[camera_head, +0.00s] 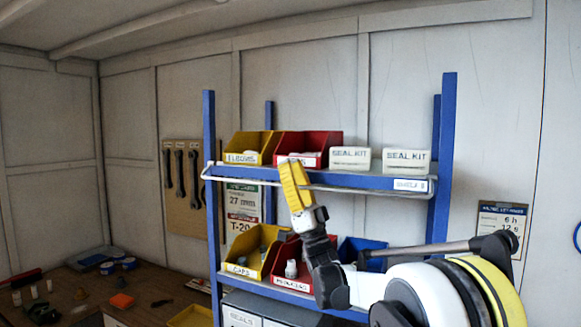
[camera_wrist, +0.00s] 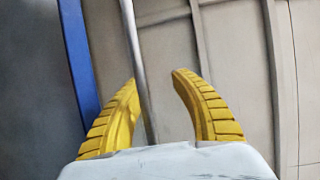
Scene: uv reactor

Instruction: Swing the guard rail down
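The guard rail (camera_head: 350,189) is a thin pale metal bar along the front of the upper blue shelf. It bends back at the shelf's left end and lies about level with the shelf edge. My gripper (camera_head: 291,165) is at the front of this shelf, left of its middle, its yellow fingers overlapping the rail. In the wrist view, my gripper (camera_wrist: 155,77) has its two fingers apart. The rail (camera_wrist: 131,45) runs between them towards the palm, closer to the left finger. I cannot tell whether it touches that finger.
The upper shelf (camera_head: 372,182) bears a yellow bin (camera_head: 240,156), a red bin (camera_head: 322,147) and white seal kit boxes (camera_head: 349,160). More bins, including a yellow one (camera_head: 247,266), stand on the shelf below. Blue posts (camera_head: 441,150) flank the shelves. A cluttered workbench (camera_head: 150,290) is at lower left.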

